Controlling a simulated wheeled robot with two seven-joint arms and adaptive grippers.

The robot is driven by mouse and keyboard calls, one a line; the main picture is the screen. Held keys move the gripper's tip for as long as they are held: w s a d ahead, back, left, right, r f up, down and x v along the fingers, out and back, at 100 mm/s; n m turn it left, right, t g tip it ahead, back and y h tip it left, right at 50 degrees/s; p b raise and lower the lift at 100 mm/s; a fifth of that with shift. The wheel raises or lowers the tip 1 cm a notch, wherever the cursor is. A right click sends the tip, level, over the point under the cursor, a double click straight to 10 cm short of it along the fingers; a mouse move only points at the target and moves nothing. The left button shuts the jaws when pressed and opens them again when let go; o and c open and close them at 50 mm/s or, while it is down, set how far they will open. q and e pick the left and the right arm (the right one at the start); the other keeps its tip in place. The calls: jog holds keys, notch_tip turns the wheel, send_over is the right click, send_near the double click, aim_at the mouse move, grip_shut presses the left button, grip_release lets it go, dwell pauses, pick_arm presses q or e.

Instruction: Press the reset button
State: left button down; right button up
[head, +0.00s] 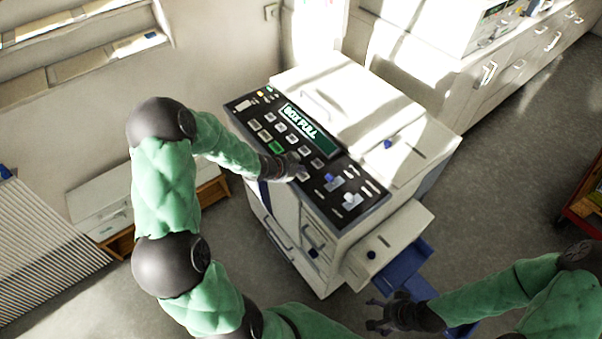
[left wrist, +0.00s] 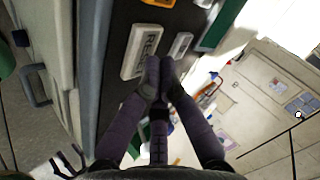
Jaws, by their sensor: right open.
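The reset button is a white key with dark letters, partly readable as "RES", in the left wrist view (left wrist: 143,50). The fingertips of my left gripper (left wrist: 159,72) are together, with nothing between them, at the lower edge of this key. Whether they touch it I cannot tell. In the head view my left gripper (head: 299,170) is over the machine's dark control panel (head: 341,208) and hides the keys beneath it. The panel's display (head: 302,127) reads "BOX FULL". My right gripper (head: 380,315) is open and empty, low in front of the machine.
The white machine (head: 425,112) stands on a grey floor. A side tray (head: 385,245) juts out, with a blue bin (head: 408,265) below, near my right gripper. Other keys, including a green one (head: 276,147), crowd the panel. Cabinets (head: 480,62) line the back right.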

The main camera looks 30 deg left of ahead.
aim_at(300, 175)
pick_arm(q)
jog(key=shift+f+b, duration=0.3)
jog(key=shift+f, duration=0.1)
dwell(0.3)
jog(key=shift+r, duration=0.1)
jog(key=shift+r+p, duration=0.75)
notch_tip(300, 175, up, 5)
jog(key=p, duration=0.4)
jog(key=shift+p, duration=0.35)
dwell(0.7)
